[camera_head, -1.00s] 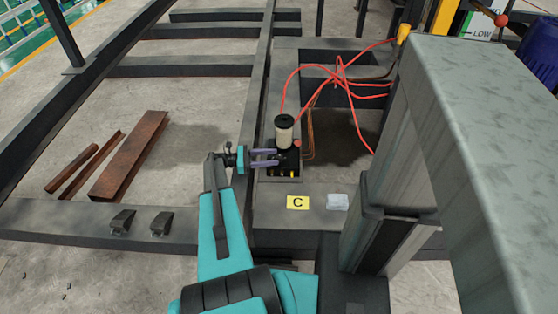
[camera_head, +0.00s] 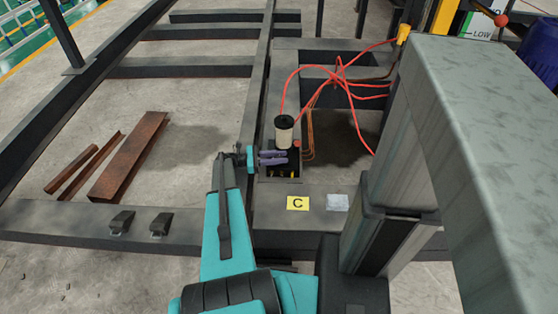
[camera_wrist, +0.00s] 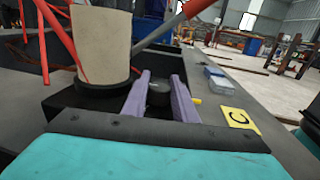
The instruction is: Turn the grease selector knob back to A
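The grease pump (camera_head: 284,134) is a cream cylinder with a black cap on a black block, standing on the dark steel frame. The dark round selector knob (camera_wrist: 158,92) shows between my fingers in the wrist view; its pointer and letter marks cannot be made out. My gripper (camera_head: 273,157) reaches in from the left at the pump block. In the head view the fingers hide the knob.
A yellow plate marked C (camera_head: 297,203) and a pale block (camera_head: 337,202) lie on the frame in front of the pump. Red hoses (camera_head: 340,75) loop behind it. A thick grey post (camera_head: 480,140) stands to the right. Rusty steel pieces (camera_head: 130,155) lie at left.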

